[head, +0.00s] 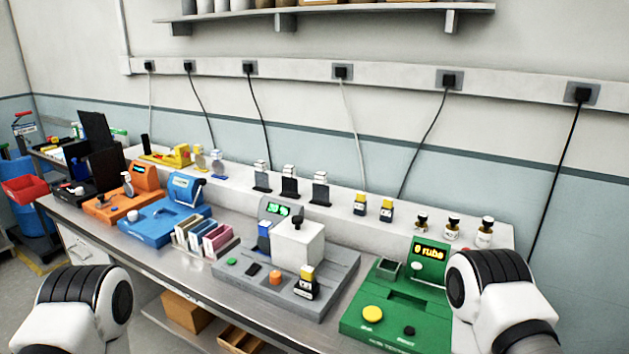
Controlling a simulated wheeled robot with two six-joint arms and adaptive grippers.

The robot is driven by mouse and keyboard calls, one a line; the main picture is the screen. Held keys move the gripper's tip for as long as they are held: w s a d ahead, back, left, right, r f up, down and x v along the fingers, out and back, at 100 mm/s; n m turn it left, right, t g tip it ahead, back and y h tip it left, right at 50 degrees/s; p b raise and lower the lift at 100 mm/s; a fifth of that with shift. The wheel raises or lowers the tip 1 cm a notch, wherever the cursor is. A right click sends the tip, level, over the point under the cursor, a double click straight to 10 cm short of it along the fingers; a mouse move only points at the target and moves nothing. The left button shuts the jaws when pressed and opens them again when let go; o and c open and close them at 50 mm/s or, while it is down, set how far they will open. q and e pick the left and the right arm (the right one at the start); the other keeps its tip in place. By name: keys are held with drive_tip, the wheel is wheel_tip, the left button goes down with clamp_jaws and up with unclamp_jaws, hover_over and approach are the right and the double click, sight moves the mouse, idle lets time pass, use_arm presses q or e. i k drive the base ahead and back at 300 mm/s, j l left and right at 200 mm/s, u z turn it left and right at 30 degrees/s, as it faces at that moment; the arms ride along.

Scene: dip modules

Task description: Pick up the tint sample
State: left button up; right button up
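No label in the head view marks which item is the tint sample, so I cannot tell it for certain. Small bottles with dark caps (453,229) stand upright on the raised back ledge at right. Two small yellow-and-dark pieces (360,204) stand left of them on the ledge. A similar yellow-and-black piece (307,283) stands on the front right of the grey module (335,290). Only rounded white-and-black parts of my arms show, at the bottom left and bottom right. Neither gripper is in view.
A green module (385,325) with a lit display stands right of the grey one. A rack of coloured slabs (205,237), a blue module (150,228) and an orange module (110,206) stand to the left. Dark-based pieces (290,184) stand on the ledge. Cables hang along the wall.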

sight(290, 186)
drive_tip(key=i+j+z, duration=0.15)
drive_tip(key=j+z, duration=0.15)
drive_tip(key=j, duration=0.3)
drive_tip(key=i+j+z, duration=0.15)
drive_tip(key=j+z, duration=0.15)
drive_tip(key=j, duration=0.3)
drive_tip(key=j+z, duration=0.35)
drive_tip(key=j, duration=0.3)
